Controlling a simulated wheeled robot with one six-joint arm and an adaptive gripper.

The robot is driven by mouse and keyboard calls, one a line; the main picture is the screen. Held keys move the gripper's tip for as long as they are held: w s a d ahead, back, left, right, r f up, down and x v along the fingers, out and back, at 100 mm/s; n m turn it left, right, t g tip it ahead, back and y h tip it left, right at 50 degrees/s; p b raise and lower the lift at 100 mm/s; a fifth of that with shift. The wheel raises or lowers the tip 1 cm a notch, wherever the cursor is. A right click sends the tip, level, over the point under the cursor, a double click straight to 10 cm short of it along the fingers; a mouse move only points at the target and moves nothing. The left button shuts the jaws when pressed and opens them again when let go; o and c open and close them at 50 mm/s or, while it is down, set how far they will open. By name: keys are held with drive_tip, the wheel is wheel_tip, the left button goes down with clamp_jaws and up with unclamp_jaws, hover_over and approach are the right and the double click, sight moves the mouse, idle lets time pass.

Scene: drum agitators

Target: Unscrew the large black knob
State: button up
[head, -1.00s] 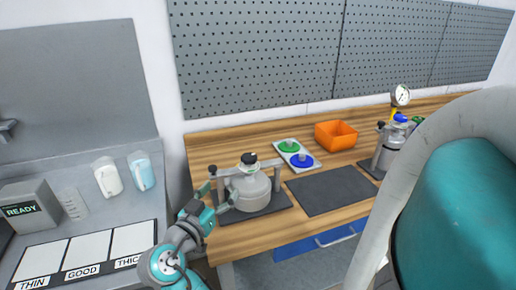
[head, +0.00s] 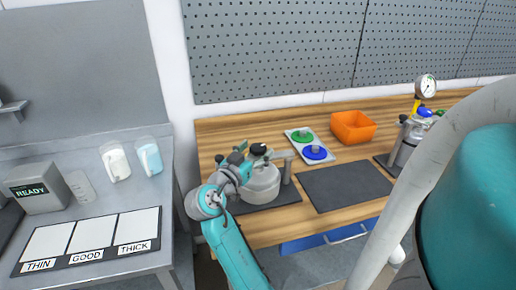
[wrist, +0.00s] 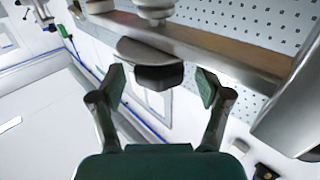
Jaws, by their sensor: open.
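The large black knob (head: 258,149) sits on top of the lidded grey pot (head: 262,186), above its metal crossbar (head: 282,155). My gripper (head: 246,160) is at the knob from the left, partly covering the pot's left side. In the wrist view my gripper (wrist: 163,84) is open, with one finger on either side of a dark knob (wrist: 158,76). Gaps show between this knob and both fingers. The knob's stem is hidden.
The pot stands on a dark mat at the wooden bench's left end. A tray (head: 294,133) with green and blue discs, an orange bin (head: 352,127), an empty dark mat (head: 343,185) and a gauged vessel (head: 408,143) lie to the right. A READY box (head: 35,190) stands left.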

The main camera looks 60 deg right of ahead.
drive_tip(key=shift+s+d, duration=0.1)
drive_tip(key=shift+d, duration=0.6)
drive_tip(key=c, duration=1.2)
drive_tip(key=shift+n+t, duration=0.3)
drive_tip(key=shift+t, duration=0.2)
